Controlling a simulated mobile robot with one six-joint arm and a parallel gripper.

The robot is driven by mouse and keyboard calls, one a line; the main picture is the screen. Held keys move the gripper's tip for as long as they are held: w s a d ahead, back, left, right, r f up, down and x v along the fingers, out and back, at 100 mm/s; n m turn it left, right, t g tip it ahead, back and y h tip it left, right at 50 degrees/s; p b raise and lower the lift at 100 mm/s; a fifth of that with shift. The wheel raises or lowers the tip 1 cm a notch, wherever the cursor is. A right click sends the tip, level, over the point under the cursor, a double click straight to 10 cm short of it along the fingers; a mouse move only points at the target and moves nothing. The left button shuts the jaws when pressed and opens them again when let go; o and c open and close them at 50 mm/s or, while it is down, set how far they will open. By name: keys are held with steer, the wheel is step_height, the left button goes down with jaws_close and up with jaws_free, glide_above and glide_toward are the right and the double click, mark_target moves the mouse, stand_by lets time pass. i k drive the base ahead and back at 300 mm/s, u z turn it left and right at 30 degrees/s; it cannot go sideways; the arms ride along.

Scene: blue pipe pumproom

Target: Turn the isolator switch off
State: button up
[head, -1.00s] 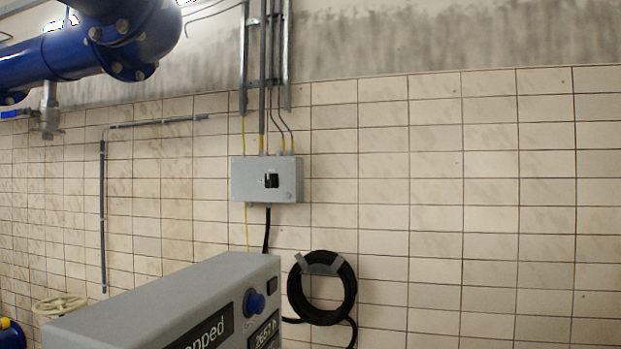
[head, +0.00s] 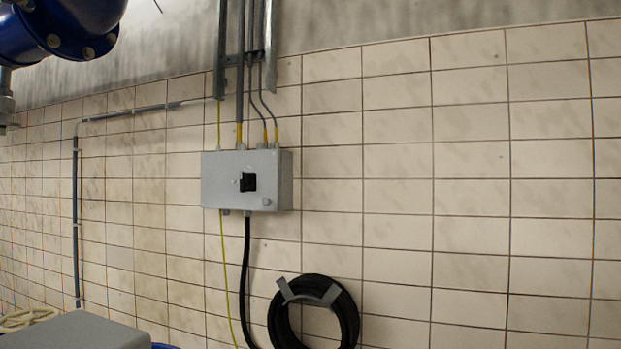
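The isolator switch is a black rotary handle (head: 248,182) on the front of a grey box (head: 217,190) on the tiled wall. The handle looks roughly upright, but its exact setting is too small to read. A small round knob sits at the box's lower right. Conduits enter the box from above, and a black cable and a yellow-green wire run down from it. My gripper is not in view.
A coiled black hose or cable (head: 345,318) hangs on a bracket below the box. A grey cabinet top (head: 75,333) stands at the lower left, with a pale handwheel (head: 28,318) behind it. A blue pipe (head: 75,22) is at the upper left. The wall to the right is bare.

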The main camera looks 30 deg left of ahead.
mark_target(243, 181)
steer(key=z, duration=0.05)
steer(key=i, duration=1.45)
steer(key=u, duration=3.15)
steer(key=i, duration=1)
steer(key=z, duration=0.1)
